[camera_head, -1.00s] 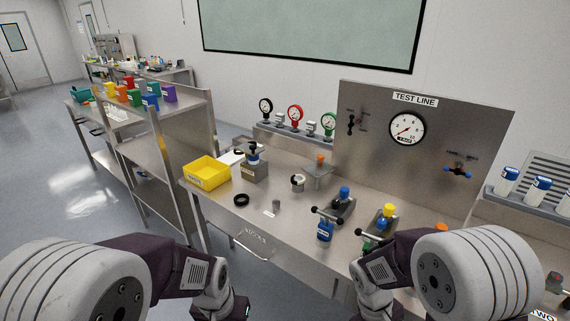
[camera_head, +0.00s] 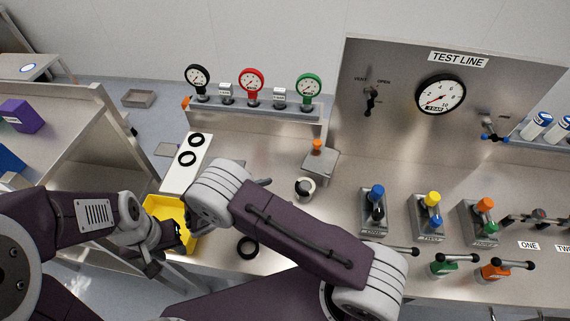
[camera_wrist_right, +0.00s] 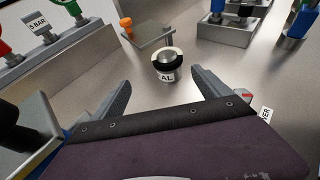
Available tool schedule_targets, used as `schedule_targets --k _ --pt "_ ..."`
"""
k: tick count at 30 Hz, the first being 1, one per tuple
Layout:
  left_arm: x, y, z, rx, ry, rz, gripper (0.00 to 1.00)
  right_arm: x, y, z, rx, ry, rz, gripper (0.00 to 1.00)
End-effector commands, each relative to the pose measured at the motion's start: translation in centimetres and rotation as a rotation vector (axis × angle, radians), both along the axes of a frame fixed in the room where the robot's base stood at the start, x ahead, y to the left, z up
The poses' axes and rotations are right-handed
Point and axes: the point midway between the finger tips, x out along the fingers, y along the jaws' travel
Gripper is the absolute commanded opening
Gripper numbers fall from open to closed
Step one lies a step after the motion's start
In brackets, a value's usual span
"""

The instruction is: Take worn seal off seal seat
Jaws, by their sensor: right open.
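The seal seat (camera_head: 304,188) is a small upright cylinder on the bench. In the right wrist view it (camera_wrist_right: 166,74) has a label ending in "AL" and a dark top. A pale ring, which looks like the worn seal (camera_wrist_right: 161,52), lies around that top. My right gripper (camera_wrist_right: 161,80) is open and empty, its fingers spread on either side of the near side of the seat, apart from it.
A white pad with two black rings (camera_head: 190,158) lies behind the yellow bin (camera_head: 153,209). Another black ring (camera_head: 248,247) lies near the front edge. A small plate with an orange knob (camera_head: 317,146) stands behind the seat. Coloured valve stands (camera_head: 375,222) are to the right.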

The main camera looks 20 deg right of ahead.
Motion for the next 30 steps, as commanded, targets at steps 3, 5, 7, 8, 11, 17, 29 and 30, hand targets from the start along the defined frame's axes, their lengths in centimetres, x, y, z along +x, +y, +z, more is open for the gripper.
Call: schedule_targets --k 3,5,7,8,11,17,29,30 --pt "-0.1 0.0 0.1 0.0 0.001 0.0 0.36 0.0 -0.2 0.0 -0.001 0.001 -0.001 0.87" --pt "-0.1 0.0 0.4 0.0 0.001 0.0 0.36 0.2 -0.7 -0.1 -0.002 0.002 -0.002 0.87" --pt "0.0 0.0 1.0 0.0 0.001 0.0 0.36 0.5 -1.5 -0.3 -0.002 0.002 -0.004 0.87" --pt "-0.1 0.0 1.2 0.0 0.001 0.0 0.36 0.6 -2.0 -0.5 -0.001 0.003 -0.005 0.87" --pt "0.0 0.0 1.8 0.0 0.0 0.0 0.36 1.1 -3.3 -1.1 -0.001 0.002 -0.005 0.87" --pt "0.0 0.0 3.0 0.0 0.001 0.0 0.36 1.7 -4.9 -1.6 0.0 0.004 -0.006 0.87" --pt "0.0 0.0 4.1 0.0 0.0 0.0 0.36 3.1 -7.9 -3.4 0.002 0.0 -0.003 0.87" --pt "0.0 0.0 4.1 0.0 0.0 0.0 0.36 3.1 -7.9 -3.4 0.003 0.0 -0.003 0.87"
